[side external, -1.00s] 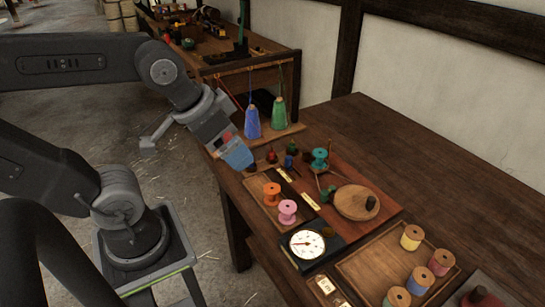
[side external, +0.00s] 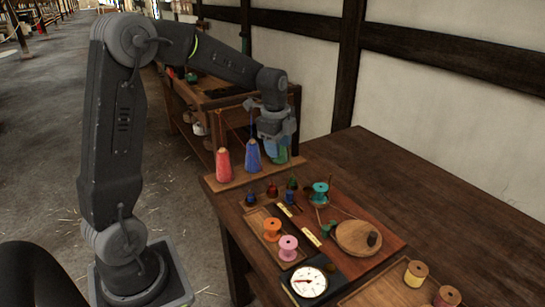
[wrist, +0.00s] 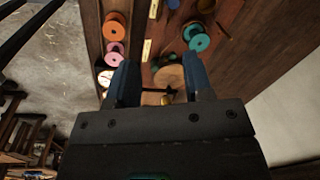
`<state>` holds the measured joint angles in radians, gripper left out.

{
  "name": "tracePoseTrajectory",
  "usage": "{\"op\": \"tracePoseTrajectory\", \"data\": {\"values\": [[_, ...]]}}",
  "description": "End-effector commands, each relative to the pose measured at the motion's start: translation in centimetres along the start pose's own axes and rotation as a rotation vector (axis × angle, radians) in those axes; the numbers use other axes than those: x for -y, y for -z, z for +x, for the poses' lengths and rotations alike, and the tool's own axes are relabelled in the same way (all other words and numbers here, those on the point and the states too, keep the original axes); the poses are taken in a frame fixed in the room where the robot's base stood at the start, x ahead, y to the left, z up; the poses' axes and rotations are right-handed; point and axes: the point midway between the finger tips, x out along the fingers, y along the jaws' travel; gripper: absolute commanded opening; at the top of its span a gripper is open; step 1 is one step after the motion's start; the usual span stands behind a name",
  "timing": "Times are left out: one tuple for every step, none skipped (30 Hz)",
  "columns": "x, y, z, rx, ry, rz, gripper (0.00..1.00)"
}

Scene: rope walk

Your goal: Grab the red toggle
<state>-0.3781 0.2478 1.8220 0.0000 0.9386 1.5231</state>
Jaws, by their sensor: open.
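The red toggle (side external: 272,190) is a small dark-red knob standing on the wooden board, among a blue toggle (side external: 288,197), a dark green one (side external: 292,183) and another dark one (side external: 251,199). My gripper (side external: 277,152) is above and behind the toggles in the side view, in front of the green cone. Its blue fingers (wrist: 160,78) are open in the wrist view, with nothing held between them. The round wooden disc shows beyond the fingers.
A red cone (side external: 223,165) and a blue cone (side external: 253,155) stand beside my gripper. The orange spool (side external: 271,230), pink spool (side external: 288,248), teal spool (side external: 320,193), wooden disc (side external: 357,238) and dial (side external: 308,282) lie nearer.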

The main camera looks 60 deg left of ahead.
Motion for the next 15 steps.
{"op": "tracePoseTrajectory", "data": {"values": [[1.4, -1.3, 2.1, 0.004, -0.033, 0.067, 0.47], [2.0, -1.9, 3.1, 0.004, -0.047, 0.113, 0.47], [2.8, -2.8, 4.4, 0.002, -0.065, 0.17, 0.47], [3.3, -3.3, 5.3, 0.0, -0.077, 0.21, 0.47], [3.7, -3.9, 6.1, -0.003, -0.088, 0.247, 0.47], [4.2, -4.5, 7.1, -0.006, -0.1, 0.292, 0.47], [4.5, -5.0, 7.8, -0.009, -0.108, 0.319, 0.47], [4.7, -5.3, 8.4, -0.012, -0.115, 0.344, 0.47], [4.9, -5.7, 9.0, -0.016, -0.122, 0.372, 0.47], [5.1, -5.9, 9.3, -0.018, -0.125, 0.388, 0.47], [5.1, -6.1, 9.6, -0.019, -0.129, 0.402, 0.47], [5.2, -6.3, 9.9, -0.021, -0.132, 0.414, 0.47], [5.3, -6.4, 10.1, -0.022, -0.132, 0.421, 0.47], [5.3, -6.4, 10.2, -0.022, -0.133, 0.425, 0.47], [5.3, -6.4, 10.4, -0.022, -0.133, 0.427, 0.47]]}}
